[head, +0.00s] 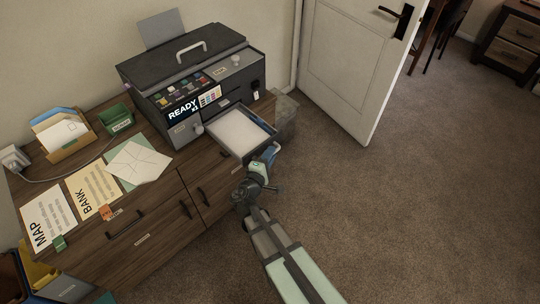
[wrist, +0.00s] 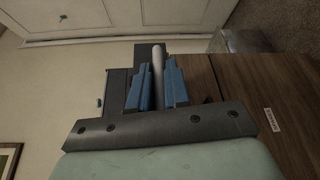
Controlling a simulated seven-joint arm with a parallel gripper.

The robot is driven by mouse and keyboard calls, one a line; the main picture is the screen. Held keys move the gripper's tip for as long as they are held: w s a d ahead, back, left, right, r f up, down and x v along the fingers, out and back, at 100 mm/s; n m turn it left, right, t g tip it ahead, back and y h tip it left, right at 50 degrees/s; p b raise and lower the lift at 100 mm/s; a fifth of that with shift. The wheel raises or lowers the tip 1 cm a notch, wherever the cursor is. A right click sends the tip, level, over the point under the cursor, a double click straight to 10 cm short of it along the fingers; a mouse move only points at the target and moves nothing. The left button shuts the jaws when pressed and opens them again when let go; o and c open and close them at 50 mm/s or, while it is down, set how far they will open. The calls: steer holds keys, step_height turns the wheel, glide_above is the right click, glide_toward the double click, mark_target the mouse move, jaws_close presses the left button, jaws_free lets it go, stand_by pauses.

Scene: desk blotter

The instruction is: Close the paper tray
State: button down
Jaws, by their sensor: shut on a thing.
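The paper tray (head: 238,132) sticks out of the front of the dark printer (head: 190,75), with white paper lying in it. My gripper (head: 271,152) is at the tray's outer front edge, on the right side of it. In the wrist view my gripper's blue fingers (wrist: 157,88) are closed around a pale upright bar (wrist: 158,62), which looks like part of the tray's front. The arm hides some of the tray's front corner, so the exact contact is hard to see.
The printer stands on a wooden cabinet (head: 150,235) with dark handles. Papers (head: 138,163), a green box (head: 116,117) and a cardboard holder (head: 63,132) lie to the left. A grey bin (head: 285,112) stands behind the tray, near the white door (head: 340,60).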

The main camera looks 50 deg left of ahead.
mark_target(238, 124)
steer(key=a, duration=1.8)
steer(key=shift+a, duration=0.3)
steer(key=c, duration=1.2)
jaws_free()
steer(key=shift+o, duration=0.2)
steer(key=shift+s+d, duration=0.1)
steer(key=v, duration=1.3)
steer(key=shift+s+d, duration=0.15)
steer(key=shift+s, duration=0.15)
steer(key=shift+c, duration=0.3)
